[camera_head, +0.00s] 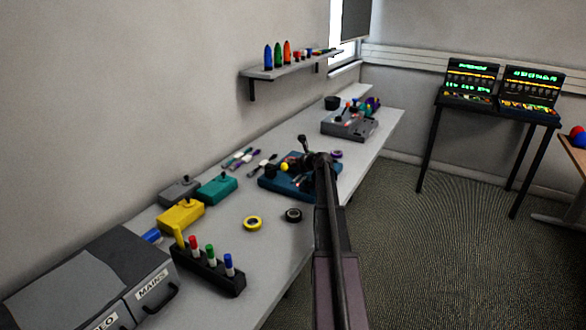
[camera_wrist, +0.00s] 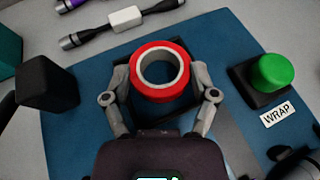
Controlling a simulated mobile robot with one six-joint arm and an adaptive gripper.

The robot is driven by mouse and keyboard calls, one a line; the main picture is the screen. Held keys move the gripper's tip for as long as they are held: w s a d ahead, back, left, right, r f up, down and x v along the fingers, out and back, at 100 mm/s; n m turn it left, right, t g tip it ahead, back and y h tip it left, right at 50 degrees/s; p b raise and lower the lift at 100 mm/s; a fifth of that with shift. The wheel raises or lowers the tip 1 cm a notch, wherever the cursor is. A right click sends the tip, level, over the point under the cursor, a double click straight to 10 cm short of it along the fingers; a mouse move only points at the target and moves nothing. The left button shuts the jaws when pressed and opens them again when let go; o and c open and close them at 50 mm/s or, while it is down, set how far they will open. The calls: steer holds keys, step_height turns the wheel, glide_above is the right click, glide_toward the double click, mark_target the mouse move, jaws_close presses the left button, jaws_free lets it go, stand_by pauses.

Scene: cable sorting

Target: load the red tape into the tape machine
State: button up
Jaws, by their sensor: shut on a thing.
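The red tape (camera_wrist: 142,93) is a red ring with a pale core in the wrist view. My gripper (camera_wrist: 161,82) is shut on it, with one finger at each side. The tape is over a black square frame (camera_wrist: 172,128) on the blue base of the tape machine (camera_wrist: 75,140). I cannot tell whether it rests there or is just above. A green button (camera_wrist: 272,72) on a black block stands at the right, by a WRAP label (camera_wrist: 277,115). In the head view my arm partly covers the machine (camera_head: 283,187), and the red tape cannot be made out.
A black block (camera_wrist: 47,82) stands on the machine's left side. Yellow tape (camera_head: 252,223) and black tape (camera_head: 293,215) lie on the table in front, and purple tape (camera_head: 336,154) lies behind. Cables (camera_wrist: 122,22) lie beyond the machine. A marker rack (camera_head: 208,270) stands nearer.

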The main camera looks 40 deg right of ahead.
steer(key=shift+f, duration=0.55)
steer(key=shift+f+b, duration=0.2)
steer(key=shift+b, duration=0.25)
steer(key=o, duration=0.9)
steer(key=shift+r, duration=0.1)
steer(key=shift+r, duration=0.1)
steer(key=shift+r+p, duration=0.1)
steer(key=shift+p, duration=0.2)
steer(key=p+v, duration=0.4)
steer(key=v, duration=0.8)
